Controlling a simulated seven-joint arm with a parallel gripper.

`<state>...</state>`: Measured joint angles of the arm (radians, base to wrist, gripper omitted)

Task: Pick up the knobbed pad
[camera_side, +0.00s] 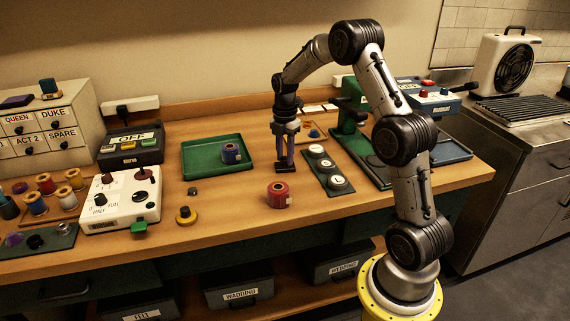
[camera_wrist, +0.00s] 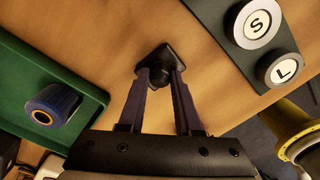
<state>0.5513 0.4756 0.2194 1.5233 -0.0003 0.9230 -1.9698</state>
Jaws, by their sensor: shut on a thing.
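The knobbed pad (camera_wrist: 160,62) is a small black square pad with a round knob. In the wrist view its knob sits between the fingertips of my gripper (camera_wrist: 161,76), which is shut on it. In the side view the dark pad (camera_side: 285,168) shows under my gripper (camera_side: 285,158), which points straight down. The pad is at or just above the wooden table (camera_side: 240,205); I cannot tell whether it touches. The fingers cover part of the knob.
Left of my gripper is a green tray (camera_side: 200,168) with a blue spool (camera_side: 231,154). To the right is a green strip (camera_side: 335,188) with lettered discs. A green press (camera_side: 350,105) stands behind it.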

